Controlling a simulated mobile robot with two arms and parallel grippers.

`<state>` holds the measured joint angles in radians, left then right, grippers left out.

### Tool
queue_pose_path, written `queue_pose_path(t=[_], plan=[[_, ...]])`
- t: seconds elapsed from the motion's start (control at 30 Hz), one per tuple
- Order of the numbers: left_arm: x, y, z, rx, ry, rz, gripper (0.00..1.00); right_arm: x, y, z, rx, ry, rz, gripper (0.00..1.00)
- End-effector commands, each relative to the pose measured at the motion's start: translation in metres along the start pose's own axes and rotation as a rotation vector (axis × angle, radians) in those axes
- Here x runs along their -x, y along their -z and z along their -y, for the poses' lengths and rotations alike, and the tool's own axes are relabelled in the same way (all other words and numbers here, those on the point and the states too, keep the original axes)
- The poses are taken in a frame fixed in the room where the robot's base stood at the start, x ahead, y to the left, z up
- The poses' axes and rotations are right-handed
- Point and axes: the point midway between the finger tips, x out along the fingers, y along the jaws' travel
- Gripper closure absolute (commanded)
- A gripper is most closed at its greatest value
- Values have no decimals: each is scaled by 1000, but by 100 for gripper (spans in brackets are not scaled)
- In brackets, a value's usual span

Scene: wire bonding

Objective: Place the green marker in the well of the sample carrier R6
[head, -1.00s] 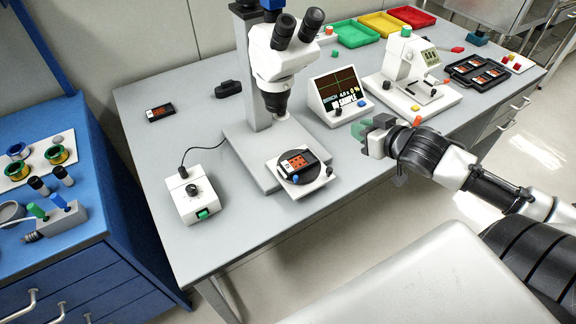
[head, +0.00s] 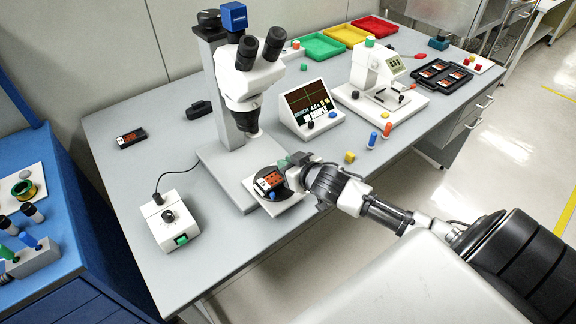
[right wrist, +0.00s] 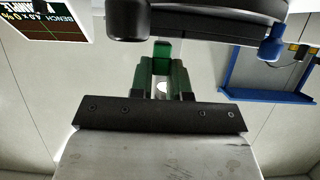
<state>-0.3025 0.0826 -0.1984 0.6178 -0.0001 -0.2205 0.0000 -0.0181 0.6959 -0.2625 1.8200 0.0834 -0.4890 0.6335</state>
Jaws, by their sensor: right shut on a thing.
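My right gripper (head: 291,164) is at the right edge of the microscope's round black stage. In the right wrist view, its dark green fingers (right wrist: 163,80) are shut on a small bright green piece, the green marker (right wrist: 162,49). A black and orange sample carrier (head: 268,181) lies on the stage (head: 262,195); the frames are too small to read whether it is R6. The gripper is close beside this carrier; whether the marker touches anything cannot be told. The well is too small to make out. My left gripper is not in view.
The microscope (head: 245,80) stands over the stage. A display (head: 312,108), yellow cube (head: 350,157) and blue and red pegs (head: 373,139) are to the right. Another carrier (head: 131,138) lies far left on the bench.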

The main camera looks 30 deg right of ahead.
Motion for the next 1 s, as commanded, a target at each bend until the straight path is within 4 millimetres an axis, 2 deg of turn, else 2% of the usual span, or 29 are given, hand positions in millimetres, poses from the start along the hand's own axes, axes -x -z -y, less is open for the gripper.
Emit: queue_pose_path(t=[0.1,0.43,0.47,0.6,0.63,1.0], plan=[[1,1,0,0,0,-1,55,-3,-8,0,1,0,0,100],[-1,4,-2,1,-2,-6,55,-4,-11,0,0,0,0,100],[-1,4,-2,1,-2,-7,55,-4,-11,0,0,0,-1,82],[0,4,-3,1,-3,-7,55,-4,-10,0,1,0,-1,60],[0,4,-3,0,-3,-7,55,-4,-10,0,1,0,-1,58],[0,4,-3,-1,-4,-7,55,1,-9,0,1,0,0,58]])
